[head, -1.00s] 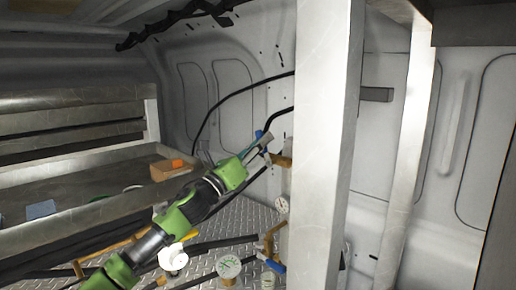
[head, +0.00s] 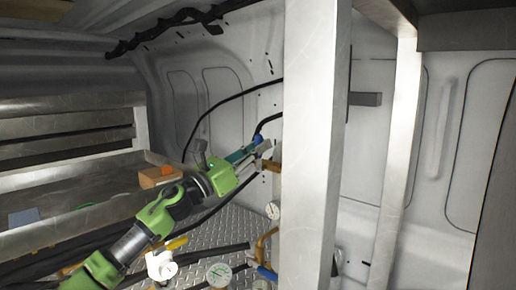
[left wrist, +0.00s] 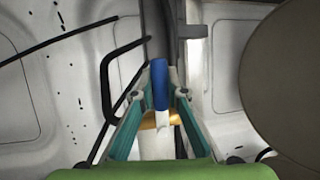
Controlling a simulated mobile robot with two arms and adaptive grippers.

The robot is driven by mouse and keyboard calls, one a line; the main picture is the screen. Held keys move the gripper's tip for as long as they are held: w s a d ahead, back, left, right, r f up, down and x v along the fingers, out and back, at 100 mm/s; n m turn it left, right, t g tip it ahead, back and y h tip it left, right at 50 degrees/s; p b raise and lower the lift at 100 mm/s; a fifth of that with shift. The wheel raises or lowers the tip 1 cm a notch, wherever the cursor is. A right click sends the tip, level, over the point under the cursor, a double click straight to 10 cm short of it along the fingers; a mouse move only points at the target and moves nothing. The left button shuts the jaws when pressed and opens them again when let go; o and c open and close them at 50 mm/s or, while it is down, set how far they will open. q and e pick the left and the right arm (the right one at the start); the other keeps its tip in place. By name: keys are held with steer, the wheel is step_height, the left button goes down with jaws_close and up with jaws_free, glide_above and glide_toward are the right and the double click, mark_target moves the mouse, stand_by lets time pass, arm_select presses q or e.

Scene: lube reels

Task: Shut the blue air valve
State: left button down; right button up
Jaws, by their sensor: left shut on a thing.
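The blue valve handle (left wrist: 160,85) stands upright between the two fingers of my left gripper (left wrist: 161,98) in the left wrist view. A brass fitting (left wrist: 160,121) shows just below the handle. In the head view, my left gripper (head: 256,155) reaches up and right to the brass fitting (head: 272,166) beside the grey post, with a bit of the blue handle (head: 257,139) showing at its fingers. The gripper is shut on the blue handle. Another blue handle (head: 266,273) sits lower, on brass piping near the floor. My right gripper is not in view.
A wide grey post (head: 315,150) stands just right of the valve. Gauges (head: 218,274) and a yellow handle (head: 177,243) are low in front. A shelf (head: 70,215) with a cardboard box (head: 155,177) is at left. Black hoses run along the wall.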

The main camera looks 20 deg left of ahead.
arm_select(q)
steer(key=shift+f, duration=0.1)
steer(key=c, duration=2)
jaws_free()
steer(key=shift+d, duration=0.1)
steer(key=v, duration=1.2)
steer(key=shift+f, duration=0.1)
